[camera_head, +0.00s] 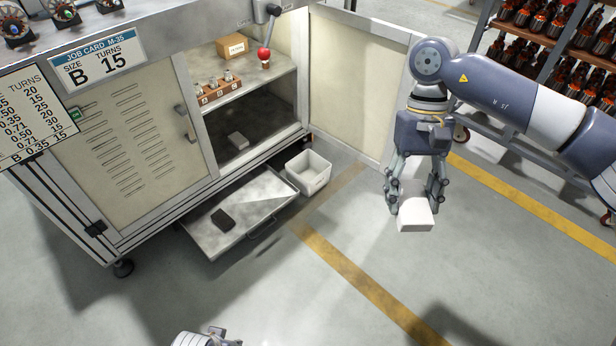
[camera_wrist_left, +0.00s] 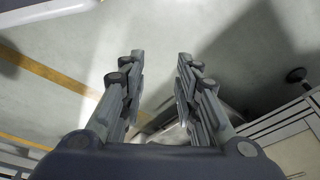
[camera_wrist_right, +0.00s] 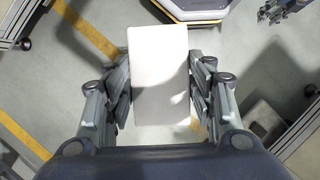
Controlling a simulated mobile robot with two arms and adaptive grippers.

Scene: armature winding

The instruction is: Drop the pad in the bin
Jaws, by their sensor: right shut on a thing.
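A white rectangular pad (camera_head: 415,216) is held by my right gripper (camera_head: 411,196), in the air over the floor to the right of the open cabinet. In the right wrist view the pad (camera_wrist_right: 160,75) sits between both fingers as a plain white block. The bin (camera_head: 309,181) is a small white open box on the floor, at the cabinet's front corner, left of my right gripper and apart from it. Its visible inside looks empty. My left gripper (camera_wrist_left: 158,88) is open and empty over the floor; only a bit of it shows at the head view's bottom edge.
The cabinet's open door (camera_head: 358,85) stands behind the bin. A pulled-out drawer (camera_head: 245,198) holding a dark flat object (camera_head: 223,219) lies left of the bin. A rack (camera_head: 540,65) stands at the back right. The front floor is clear.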

